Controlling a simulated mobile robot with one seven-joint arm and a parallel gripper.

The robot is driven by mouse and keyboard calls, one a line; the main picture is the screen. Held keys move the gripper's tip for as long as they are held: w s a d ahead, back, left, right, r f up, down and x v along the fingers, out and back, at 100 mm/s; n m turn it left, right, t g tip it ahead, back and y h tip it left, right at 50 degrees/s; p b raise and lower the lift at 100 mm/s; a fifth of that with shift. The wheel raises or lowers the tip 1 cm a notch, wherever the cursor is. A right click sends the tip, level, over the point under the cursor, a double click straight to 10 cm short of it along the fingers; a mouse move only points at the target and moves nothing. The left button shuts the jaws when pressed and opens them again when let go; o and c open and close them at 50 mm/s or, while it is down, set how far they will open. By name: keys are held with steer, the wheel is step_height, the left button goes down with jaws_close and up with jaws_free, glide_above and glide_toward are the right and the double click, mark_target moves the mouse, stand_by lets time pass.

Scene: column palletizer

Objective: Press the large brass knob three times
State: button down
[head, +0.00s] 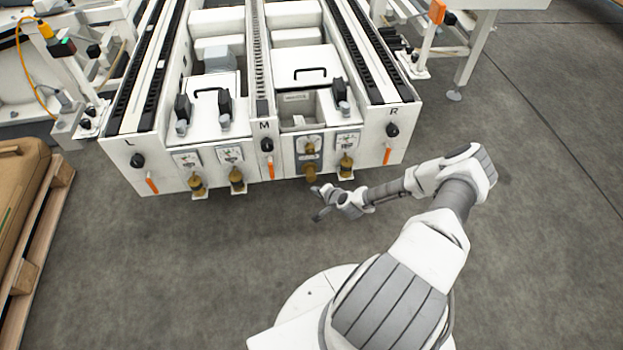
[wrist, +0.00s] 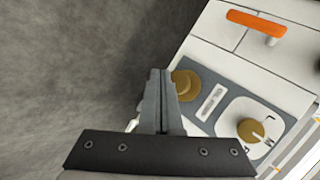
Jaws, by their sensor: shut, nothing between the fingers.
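The large brass knob (head: 311,173) is low on a grey plate on the front of the white machine, right of the letter M. It also shows in the wrist view (wrist: 187,85), partly hidden behind my fingers. A smaller brass knob (wrist: 251,131) sits on a white dial on the same plate. My gripper (head: 317,190) is shut and empty, just in front of and below the large knob in the head view. In the wrist view its fingertips (wrist: 159,73) overlap the knob's left edge; I cannot tell whether they touch it.
Other brass knobs (head: 236,180) stand along the machine front, one (head: 346,165) close on the right. Orange levers (head: 387,155) hang from the front. A wooden pallet (head: 40,235) with a brown load is at the left. The floor before the machine is clear.

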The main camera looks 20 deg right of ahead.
steer(key=shift+s+a, duration=0.25)
steer(key=shift+s, duration=0.6)
steer(key=shift+s+a, duration=0.25)
steer(key=shift+s, duration=0.55)
stand_by(3.2)
